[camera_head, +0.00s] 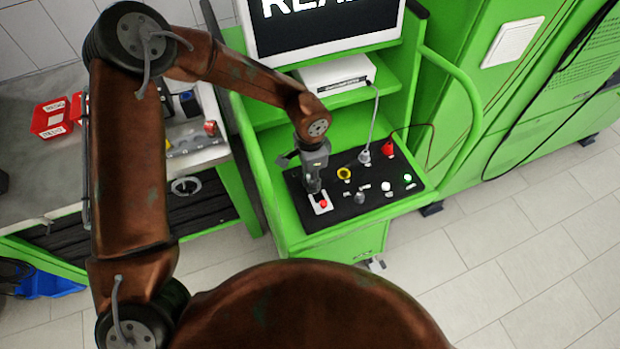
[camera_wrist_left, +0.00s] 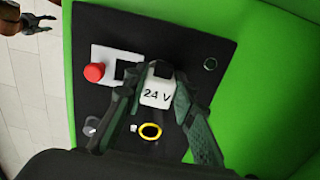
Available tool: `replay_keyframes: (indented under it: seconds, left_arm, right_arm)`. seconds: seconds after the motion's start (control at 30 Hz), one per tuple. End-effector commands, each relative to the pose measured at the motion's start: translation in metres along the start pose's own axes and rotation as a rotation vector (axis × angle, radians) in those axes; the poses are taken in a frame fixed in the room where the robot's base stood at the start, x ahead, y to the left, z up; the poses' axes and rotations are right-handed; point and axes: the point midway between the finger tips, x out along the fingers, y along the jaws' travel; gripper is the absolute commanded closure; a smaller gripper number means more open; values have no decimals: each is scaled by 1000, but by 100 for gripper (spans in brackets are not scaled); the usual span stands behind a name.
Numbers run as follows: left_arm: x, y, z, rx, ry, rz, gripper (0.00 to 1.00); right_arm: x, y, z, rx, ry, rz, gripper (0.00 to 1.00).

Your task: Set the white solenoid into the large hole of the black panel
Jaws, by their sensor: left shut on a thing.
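My left gripper (camera_head: 314,190) is over the left part of the black panel (camera_head: 345,208). In the left wrist view, the left gripper (camera_wrist_left: 155,100) is shut on the white solenoid (camera_wrist_left: 157,93), a small block marked "24 V". The solenoid is hard to make out in the head view. A dark square opening (camera_wrist_left: 124,70) shows beside the gripper, in the white plate by the red button. A small dark ring (camera_wrist_left: 210,63) is at the upper right of the panel. I cannot tell which opening is the large hole, nor whether the solenoid touches the panel. My right gripper (camera_wrist_left: 38,20) is small at the upper left.
The panel carries a red button (camera_head: 323,203), a yellow ring (camera_head: 344,173), a white button (camera_head: 386,186), a lit green button (camera_head: 408,178) and a red plug (camera_head: 388,149) with a cable. Green rails (camera_head: 470,110) flank it. A side bench holds red bins (camera_head: 52,118).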

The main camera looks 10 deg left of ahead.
Motion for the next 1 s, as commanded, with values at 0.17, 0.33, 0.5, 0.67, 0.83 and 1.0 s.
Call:
replay_keyframes:
  seconds: [0.17, 0.33, 0.5, 0.67, 0.83, 1.0]
  left_arm:
    - [2, 0, 0, 0, 0, 0, 96]
    - [2, 0, 0, 0, 0, 0, 72]
    - [2, 0, 0, 0, 0, 0, 60]
    - [2, 0, 0, 0, 0, 0, 55]
    - [2, 0, 0, 0, -1, 0, 51]
    - [2, 0, 0, 0, -1, 0, 41]
  right_arm:
    - [1, 0, 0, 0, 0, 0, 60]
    - [1, 0, 0, 0, 0, 0, 60]
    - [1, -2, 0, 1, 0, -2, 60]
    - [1, -4, 0, 2, 0, -4, 60]
    - [2, -5, 0, 2, 1, -5, 60]
    - [2, -5, 0, 2, 1, -5, 60]
